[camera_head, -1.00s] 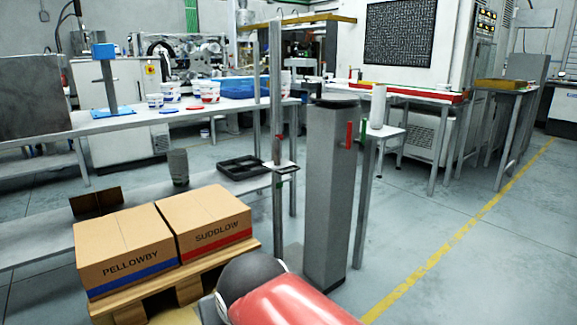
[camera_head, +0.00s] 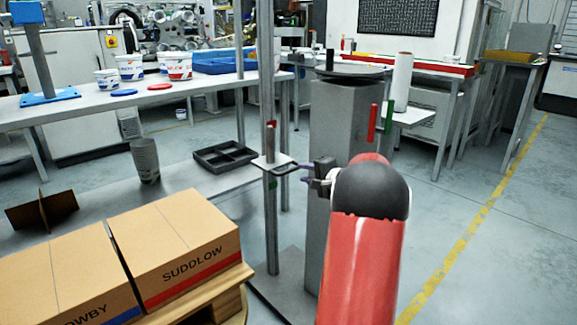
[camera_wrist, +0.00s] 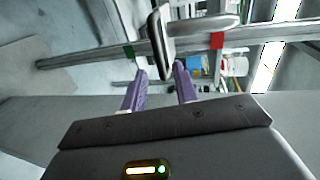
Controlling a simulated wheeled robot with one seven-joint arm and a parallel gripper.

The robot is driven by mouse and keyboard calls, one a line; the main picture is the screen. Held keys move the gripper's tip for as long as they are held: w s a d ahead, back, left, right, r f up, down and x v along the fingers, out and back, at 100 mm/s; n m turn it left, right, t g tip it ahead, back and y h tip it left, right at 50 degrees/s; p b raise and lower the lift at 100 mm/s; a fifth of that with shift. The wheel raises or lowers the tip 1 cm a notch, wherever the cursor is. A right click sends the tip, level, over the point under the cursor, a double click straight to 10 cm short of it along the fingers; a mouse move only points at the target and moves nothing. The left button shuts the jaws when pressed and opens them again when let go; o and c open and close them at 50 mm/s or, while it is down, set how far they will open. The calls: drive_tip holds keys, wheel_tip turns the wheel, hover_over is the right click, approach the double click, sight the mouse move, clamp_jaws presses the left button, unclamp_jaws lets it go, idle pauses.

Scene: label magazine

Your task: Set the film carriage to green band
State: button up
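The film carriage (camera_head: 270,162) is a small pale plate on a slim grey upright post. It has a dark loop handle (camera_head: 287,167) pointing right. A red band (camera_head: 271,124) is above the carriage on the post, and a green band (camera_head: 272,184) is just below it. My gripper (camera_head: 304,172) is at the handle's outer end. In the wrist view my gripper (camera_wrist: 160,66) has its purple fingers apart, with the end of the handle (camera_wrist: 167,72) between the tips; contact cannot be told. The green band (camera_wrist: 128,51) is left of the carriage there, and the red band (camera_wrist: 217,40) right.
A grey pillar (camera_head: 335,125) with a dark round top stands behind my gripper. Red (camera_head: 372,123) and green (camera_head: 387,115) strips and a white roll (camera_head: 402,82) are beside it. Cartons (camera_head: 175,248) on a pallet are front left. A black tray (camera_head: 224,157) lies on the low table.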

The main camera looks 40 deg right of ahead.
sight(292, 170)
drive_tip(key=b+x, duration=0.1)
drive_tip(key=x, duration=0.6)
drive_tip(key=shift+w+a+f, duration=0.1)
drive_tip(key=shift+w+f, duration=0.1)
drive_tip(key=shift+w, duration=0.2)
clamp_jaws()
